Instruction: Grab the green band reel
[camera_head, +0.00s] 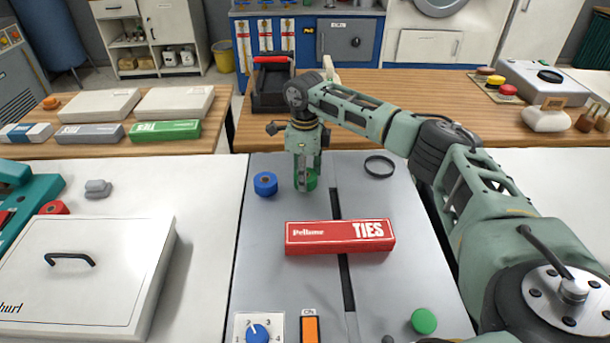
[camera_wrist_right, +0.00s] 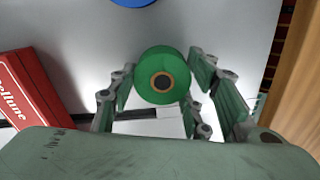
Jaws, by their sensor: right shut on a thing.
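The green band reel (camera_head: 312,181) stands on the grey work surface, partly hidden by my right gripper (camera_head: 306,184). In the right wrist view the green reel (camera_wrist_right: 162,76) shows its round face and dark core between the two fingers of my right gripper (camera_wrist_right: 160,90). The right gripper is shut on it. I cannot tell whether the reel is clear of the surface. My left gripper is not in view.
A blue reel (camera_head: 265,184) stands just left of the green one. A red TIES box (camera_head: 340,237) lies in front, and a black ring (camera_head: 379,166) lies to the right. A dark slot (camera_head: 347,284) runs along the grey surface. A white lidded case (camera_head: 85,275) is at left.

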